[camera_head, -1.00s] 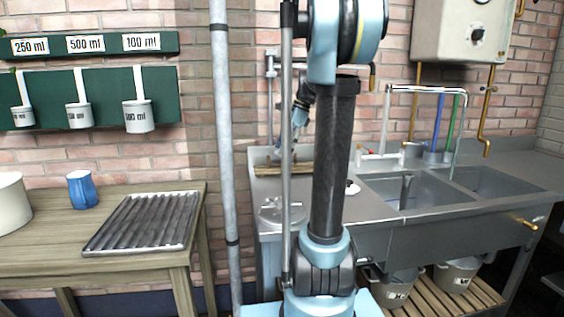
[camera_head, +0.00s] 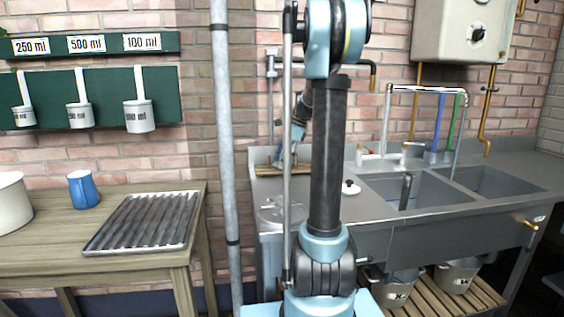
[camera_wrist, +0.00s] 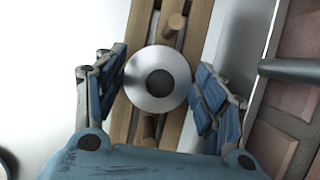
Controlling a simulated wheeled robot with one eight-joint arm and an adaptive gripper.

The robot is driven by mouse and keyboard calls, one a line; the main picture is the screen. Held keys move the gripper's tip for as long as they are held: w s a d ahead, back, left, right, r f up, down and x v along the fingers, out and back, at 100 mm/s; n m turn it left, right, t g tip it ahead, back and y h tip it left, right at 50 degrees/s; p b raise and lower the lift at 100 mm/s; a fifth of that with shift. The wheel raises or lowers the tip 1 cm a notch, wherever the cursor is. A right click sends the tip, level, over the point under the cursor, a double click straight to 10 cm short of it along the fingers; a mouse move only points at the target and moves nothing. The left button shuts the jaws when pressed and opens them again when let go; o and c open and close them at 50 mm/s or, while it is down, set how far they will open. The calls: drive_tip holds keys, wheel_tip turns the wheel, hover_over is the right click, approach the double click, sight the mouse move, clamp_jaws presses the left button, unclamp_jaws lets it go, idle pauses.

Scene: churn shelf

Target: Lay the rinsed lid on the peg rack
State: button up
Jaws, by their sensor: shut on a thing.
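My gripper (camera_wrist: 159,84) is shut on a round metal lid with a dark knob (camera_wrist: 157,78) in the wrist view. Its two blue fingers are at the lid's left and right edges. The wooden peg rack (camera_wrist: 142,22) lies below the lid, with one peg showing above it and one below it in the picture. Whether the lid touches the rack, I cannot tell. In the head view my gripper (camera_head: 285,160) is low over the rack (camera_head: 266,171) at the back left of the sink counter. The lid is not clear there.
A small white lid with a black knob (camera_head: 350,187) lies on the counter right of my arm. The sink (camera_head: 425,190) and its tap are further right. The brick wall is close behind the rack. A wooden table (camera_head: 50,232) with a ribbed tray (camera_head: 145,222) and blue jug (camera_head: 83,189) stands left.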

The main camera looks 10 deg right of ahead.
drive_tip(key=o, duration=1.1)
drive_tip(key=shift+c, duration=0.2)
drive_tip(key=v, duration=1.2)
